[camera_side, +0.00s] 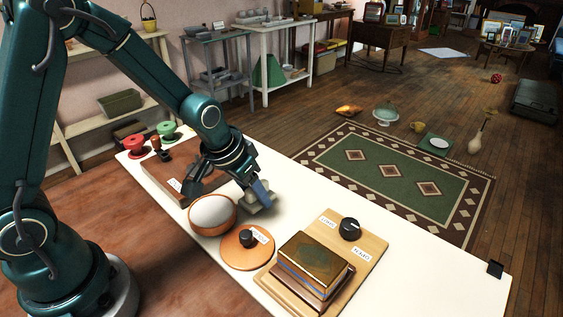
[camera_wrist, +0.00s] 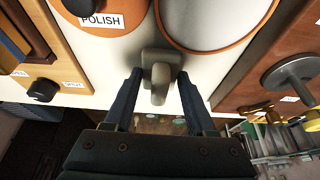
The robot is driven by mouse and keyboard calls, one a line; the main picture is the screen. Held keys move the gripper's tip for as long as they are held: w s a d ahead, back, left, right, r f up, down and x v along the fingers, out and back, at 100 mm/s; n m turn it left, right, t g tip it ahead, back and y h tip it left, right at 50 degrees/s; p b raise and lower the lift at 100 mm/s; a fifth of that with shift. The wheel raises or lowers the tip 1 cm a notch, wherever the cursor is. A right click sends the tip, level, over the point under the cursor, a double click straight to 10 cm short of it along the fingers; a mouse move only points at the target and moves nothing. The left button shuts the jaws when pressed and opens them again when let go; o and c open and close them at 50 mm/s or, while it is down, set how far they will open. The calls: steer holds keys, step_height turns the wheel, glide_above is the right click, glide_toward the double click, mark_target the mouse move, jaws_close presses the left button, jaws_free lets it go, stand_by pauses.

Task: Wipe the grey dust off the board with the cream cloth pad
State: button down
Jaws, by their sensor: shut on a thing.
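My gripper (camera_side: 257,190) is shut on the cream cloth pad (camera_side: 259,206), holding it by its upright grip. In the wrist view the pad (camera_wrist: 160,60) shows pale grey between my two dark fingers. It is at the white table top, beside the round orange-rimmed dish; I cannot tell whether it touches the surface. A brown wooden board (camera_side: 160,183) with a small white label lies at the left of the table, partly behind my arm. It also shows at the right of the wrist view (camera_wrist: 240,68). I cannot make out grey dust on it.
The orange-rimmed dish (camera_side: 212,215) and the round POLISH plate (camera_side: 235,253) are close to my gripper. A labelled light-wood board (camera_side: 372,246) bears a black knob (camera_side: 350,229) and a box (camera_side: 312,262). Red (camera_side: 133,146) and green spools stand at the far left.

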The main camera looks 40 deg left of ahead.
steer(key=shift+r, duration=2.5)
steer(key=shift+r, duration=1.5)
